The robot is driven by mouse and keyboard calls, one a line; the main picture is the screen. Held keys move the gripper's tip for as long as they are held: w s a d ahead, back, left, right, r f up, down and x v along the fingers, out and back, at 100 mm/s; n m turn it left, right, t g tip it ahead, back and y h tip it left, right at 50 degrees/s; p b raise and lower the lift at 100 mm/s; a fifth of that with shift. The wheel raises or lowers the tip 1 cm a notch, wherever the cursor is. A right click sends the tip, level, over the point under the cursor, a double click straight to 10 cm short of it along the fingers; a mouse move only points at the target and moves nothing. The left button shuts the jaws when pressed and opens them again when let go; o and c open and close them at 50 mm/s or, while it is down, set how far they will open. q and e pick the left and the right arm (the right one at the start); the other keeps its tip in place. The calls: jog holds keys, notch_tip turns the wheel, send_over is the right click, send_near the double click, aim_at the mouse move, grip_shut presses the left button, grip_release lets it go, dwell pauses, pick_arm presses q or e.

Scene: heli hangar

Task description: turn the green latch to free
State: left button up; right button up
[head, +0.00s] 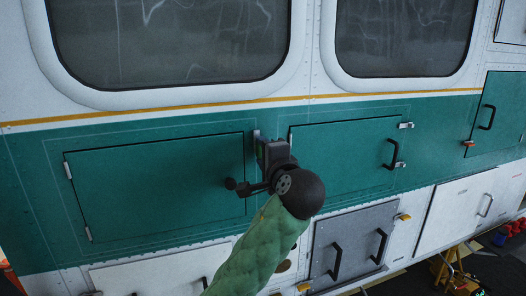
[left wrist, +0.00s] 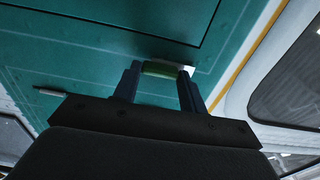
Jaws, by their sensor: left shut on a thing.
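The green latch (left wrist: 160,68) shows in the left wrist view as a short dark-green bar between the two fingers of my left gripper (left wrist: 157,80). The fingers are shut on it. A pale metal piece (left wrist: 187,69) shows just beside its right end. In the head view my left gripper (head: 260,144) is up against the teal side of the helicopter, at the right edge of the left hatch panel (head: 150,185). There the gripper and wrist hide most of the latch. The hatch panel looks closed and flush. My right gripper does not show.
A second teal hatch (head: 345,155) with a black handle (head: 392,154) lies just right of my gripper. A grey panel (head: 350,240) with two dark handles is below it. Windows (head: 170,40) are above. A yellow stand (head: 452,270) stands at the lower right.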

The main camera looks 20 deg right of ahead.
pick_arm(q)
jog(key=shift+f, duration=0.1)
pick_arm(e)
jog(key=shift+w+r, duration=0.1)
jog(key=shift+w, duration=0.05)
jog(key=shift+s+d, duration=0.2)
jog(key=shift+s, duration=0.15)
pick_arm(q)
jog(key=o, duration=1)
jog(key=shift+d, duration=0.1)
jog(key=shift+s, duration=0.15)
jog(key=shift+s+d+b, duration=0.15)
jog(key=shift+s+b, duration=2)
jog(key=shift+s, duration=1.65)
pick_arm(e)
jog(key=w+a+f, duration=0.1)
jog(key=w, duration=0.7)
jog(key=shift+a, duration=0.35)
